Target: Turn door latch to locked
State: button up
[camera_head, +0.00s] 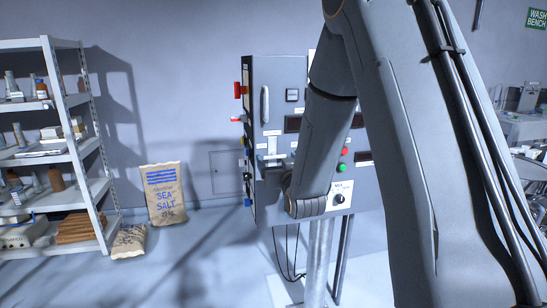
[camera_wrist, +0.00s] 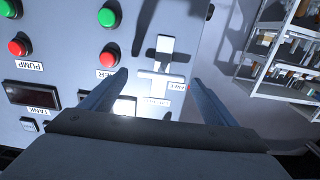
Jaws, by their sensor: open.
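The door latch (camera_wrist: 163,58) is a pale metal lever on the grey cabinet front, with small labels beside it. In the wrist view, which is upside down, it shows beyond and between my fingertips. My gripper (camera_wrist: 160,78) is open, its two fingers spread apart with nothing held between them. In the head view the latch (camera_head: 272,154) shows on the cabinet door, below the vertical door handle (camera_head: 265,104).
The cabinet (camera_head: 284,75) also bears a green button (camera_head: 342,167), a red button (camera_head: 344,151) and dark displays. A shelf rack (camera_head: 90,150) and a sea salt sack (camera_head: 165,193) stand to the left. Floor between sack and cabinet is clear.

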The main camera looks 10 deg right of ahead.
jog(key=shift+w+a, duration=0.1)
jog(key=shift+w, duration=0.2)
